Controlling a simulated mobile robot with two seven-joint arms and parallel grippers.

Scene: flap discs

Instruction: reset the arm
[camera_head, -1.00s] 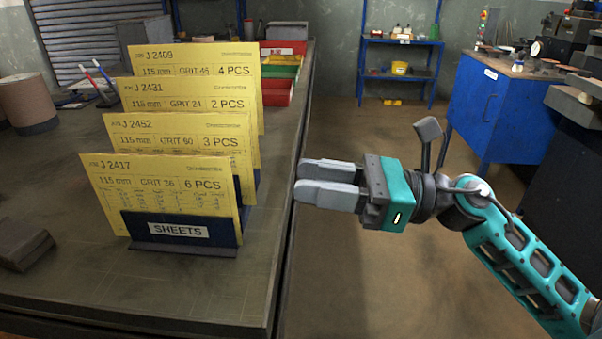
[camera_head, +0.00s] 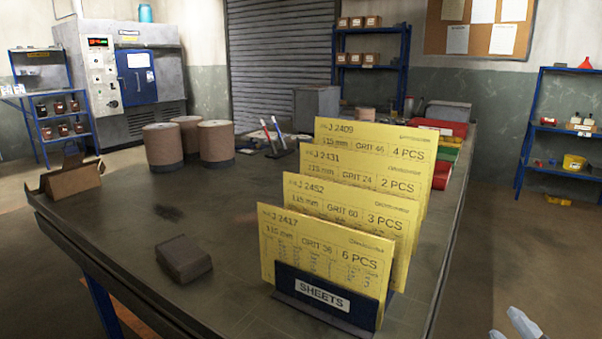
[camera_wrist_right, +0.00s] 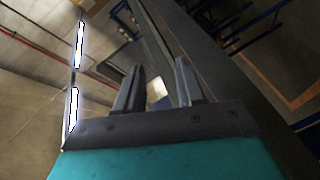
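My right gripper (camera_head: 517,325) shows only by its grey fingertips at the bottom right corner of the head view, beyond the table's right edge. In the right wrist view the gripper (camera_wrist_right: 158,68) has its two dark fingers apart with nothing held between them. The rest of the right arm is out of the head view. My left gripper is not in view. Yellow job cards (camera_head: 322,248) stand upright in a row in the dark blue SHEETS holder (camera_head: 325,299) on the table, clear of the right gripper.
The dark table (camera_head: 115,220) carries a brown block (camera_head: 184,259), several brown cylinders (camera_head: 163,147), a cardboard stand (camera_head: 73,178) and red bins (camera_head: 441,127). Blue shelves and a grey oven cabinet (camera_head: 128,85) stand behind. Open floor (camera_head: 500,240) lies right of the table.

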